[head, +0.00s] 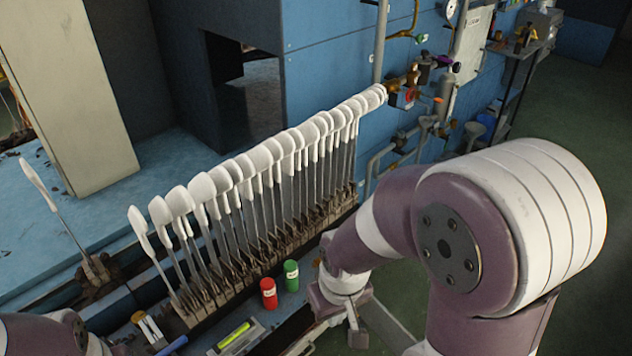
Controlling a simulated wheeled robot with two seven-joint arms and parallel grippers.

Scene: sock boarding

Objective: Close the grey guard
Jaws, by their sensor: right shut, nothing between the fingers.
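A tall light grey panel (72,95) stands at the upper left on the blue bench, behind the row of sock boards; it may be the grey guard, but I cannot tell for sure, nor whether it is open or closed. My right gripper (354,322) is shut and empty, pointing down at the front right end of the bench, beside the green button and well apart from the panel. Part of my left arm (45,335) shows at the bottom left corner; its gripper is not visible.
A row of upright boards with white socks (245,165) runs diagonally across the middle. One separate board (40,185) leans at the left. Pipes and valves (408,92) line the blue wall.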

